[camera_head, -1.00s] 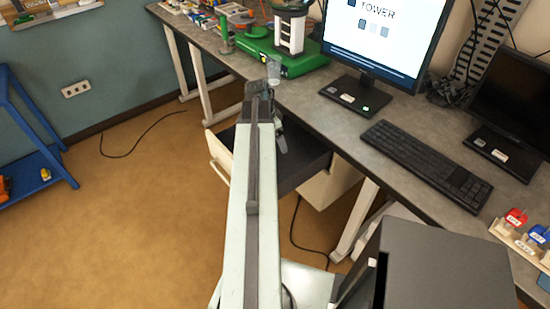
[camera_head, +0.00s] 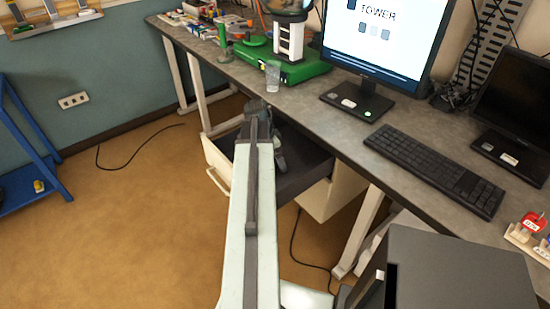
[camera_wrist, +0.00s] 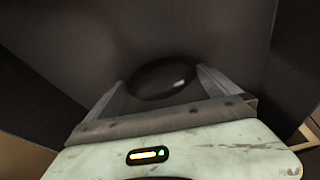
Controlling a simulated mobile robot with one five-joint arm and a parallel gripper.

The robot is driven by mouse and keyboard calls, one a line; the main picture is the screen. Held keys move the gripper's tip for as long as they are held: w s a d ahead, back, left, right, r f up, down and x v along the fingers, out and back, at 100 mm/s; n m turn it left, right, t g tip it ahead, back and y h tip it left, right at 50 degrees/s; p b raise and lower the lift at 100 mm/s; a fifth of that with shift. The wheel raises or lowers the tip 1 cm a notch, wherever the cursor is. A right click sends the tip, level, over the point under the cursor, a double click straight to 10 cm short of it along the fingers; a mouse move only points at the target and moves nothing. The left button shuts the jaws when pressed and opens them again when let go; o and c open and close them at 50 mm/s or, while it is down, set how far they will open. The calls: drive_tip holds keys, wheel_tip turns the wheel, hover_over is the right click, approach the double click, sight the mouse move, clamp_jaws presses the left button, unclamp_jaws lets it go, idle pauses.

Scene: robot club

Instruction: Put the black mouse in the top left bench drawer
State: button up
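The top left bench drawer (camera_head: 217,170) is pulled out under the bench, with a pale front and a dark inside. My gripper (camera_head: 281,163) reaches down into it, partly hidden behind my own arm. In the wrist view the black mouse (camera_wrist: 163,79) is a dark, glossy oval between the two fingers of my gripper (camera_wrist: 161,75). The fingers appear to touch it on both sides. Dark drawer surfaces lie around and beyond it. The mouse cannot be made out in the head view.
The bench top (camera_head: 322,112) runs above the drawer and carries a monitor (camera_head: 375,45), a keyboard (camera_head: 435,168), a clear cup (camera_head: 273,76) and a green-based machine (camera_head: 290,65). A blue rack (camera_head: 30,150) stands at left. The floor (camera_head: 130,220) left of the drawer is mostly clear.

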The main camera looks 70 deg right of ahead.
drive_tip(key=p+v, duration=1.2)
drive_tip(key=shift+r, duration=0.2)
drive_tip(key=shift+d, duration=0.1)
